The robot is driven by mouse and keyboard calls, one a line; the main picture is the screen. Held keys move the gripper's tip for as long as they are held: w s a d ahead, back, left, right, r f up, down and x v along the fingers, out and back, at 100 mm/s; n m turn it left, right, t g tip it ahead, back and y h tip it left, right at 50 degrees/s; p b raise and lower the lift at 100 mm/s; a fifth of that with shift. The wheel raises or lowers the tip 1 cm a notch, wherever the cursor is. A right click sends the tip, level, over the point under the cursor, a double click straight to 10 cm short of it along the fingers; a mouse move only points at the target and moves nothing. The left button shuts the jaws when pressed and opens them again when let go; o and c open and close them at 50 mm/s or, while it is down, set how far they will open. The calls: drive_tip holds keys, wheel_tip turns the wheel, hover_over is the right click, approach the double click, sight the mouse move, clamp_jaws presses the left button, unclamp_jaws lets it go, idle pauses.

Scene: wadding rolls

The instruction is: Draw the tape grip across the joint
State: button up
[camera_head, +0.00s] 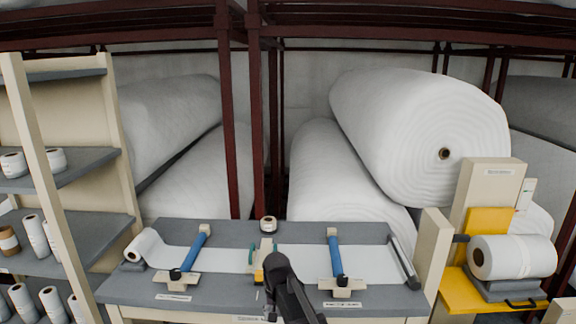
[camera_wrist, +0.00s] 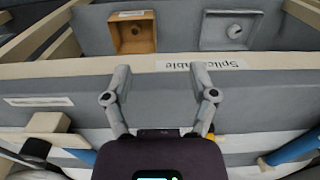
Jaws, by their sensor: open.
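The splice table (camera_head: 215,232) is grey-topped, with a white web (camera_head: 212,258) lying across it. At the middle of the web is a small beige piece with green edges (camera_head: 252,252), apparently at the joint. A small yellow-orange piece (camera_head: 259,275) sits just in front of it, partly hidden by my dark wrist; I cannot tell if it is the tape grip. My gripper (camera_wrist: 161,70) is open, its two fingers apart with nothing between them, near the table's labelled front edge (camera_wrist: 180,65). In the head view my arm hides the fingertips.
Two blue-handled clamp bars (camera_head: 195,250) (camera_head: 335,255) cross the web on either side. A tape roll (camera_head: 268,224) stands behind the middle. A small white roll (camera_head: 145,246) lies at the web's left end. A wooden tray (camera_wrist: 133,47) and a grey tray (camera_wrist: 205,40) show in the wrist view.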

drive_tip(key=s+d, duration=0.6)
drive_tip(key=d, duration=0.4)
drive_tip(key=s+d, duration=0.6)
drive_tip(key=d, duration=0.4)
drive_tip(key=shift+s+d, duration=0.15)
idle(2.4)
